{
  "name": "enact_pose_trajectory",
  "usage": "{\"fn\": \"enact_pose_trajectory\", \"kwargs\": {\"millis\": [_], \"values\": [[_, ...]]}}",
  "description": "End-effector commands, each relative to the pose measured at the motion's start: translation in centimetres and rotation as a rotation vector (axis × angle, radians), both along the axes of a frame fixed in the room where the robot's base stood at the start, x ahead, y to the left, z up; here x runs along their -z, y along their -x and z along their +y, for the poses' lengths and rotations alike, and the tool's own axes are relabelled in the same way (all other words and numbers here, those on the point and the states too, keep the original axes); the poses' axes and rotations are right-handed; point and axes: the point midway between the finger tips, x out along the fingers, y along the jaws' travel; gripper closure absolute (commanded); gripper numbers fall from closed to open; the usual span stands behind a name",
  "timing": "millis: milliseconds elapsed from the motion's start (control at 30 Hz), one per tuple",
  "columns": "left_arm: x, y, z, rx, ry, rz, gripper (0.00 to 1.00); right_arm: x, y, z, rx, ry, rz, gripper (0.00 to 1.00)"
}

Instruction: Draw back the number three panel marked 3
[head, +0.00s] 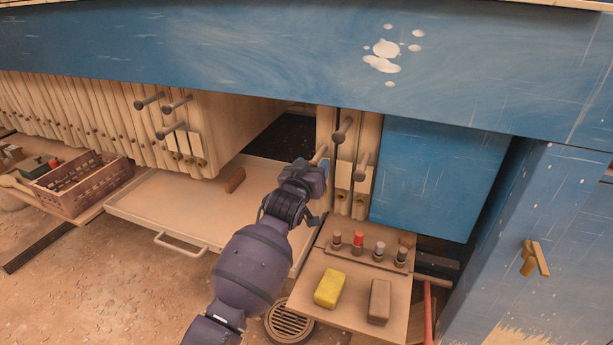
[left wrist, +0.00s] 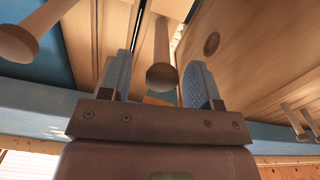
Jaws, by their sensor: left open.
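Several upright tan panels hang under the blue beam, some with round-ended peg handles. A short group of them (head: 326,120) stands right of the gap, with pegs (head: 343,129) and (head: 362,165) and white tags (head: 343,174). No number 3 is readable, so I cannot tell which panel bears it. My left gripper (head: 316,172) is at the left side of this group, close to a peg (head: 320,154). In the left wrist view its fingers are open, with a wooden peg (left wrist: 162,62) between them; contact is not visible. My right gripper is not in view.
A pale tray (head: 150,190) with a brown block (head: 234,180) lies below the gap. A small shelf holds a yellow block (head: 330,288), a brown block (head: 379,301) and several knobs. A blue block (head: 430,180) bounds the group on the right.

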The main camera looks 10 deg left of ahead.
Motion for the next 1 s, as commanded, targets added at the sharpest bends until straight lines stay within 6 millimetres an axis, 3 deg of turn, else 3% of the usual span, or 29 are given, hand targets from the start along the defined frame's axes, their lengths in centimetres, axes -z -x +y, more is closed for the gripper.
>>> {"fn": "enact_pose_trajectory", "kwargs": {"millis": [600,800,1000], "values": [[0.1,8.2,2.2,0.0,0.0,0.001,0.43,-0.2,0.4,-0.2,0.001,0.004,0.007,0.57],[0.1,9.8,2.6,0.001,0.001,0.001,0.43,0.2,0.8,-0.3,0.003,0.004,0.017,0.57],[0.0,10.2,2.6,0.002,0.001,0.001,0.43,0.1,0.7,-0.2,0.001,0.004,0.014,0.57]]}}
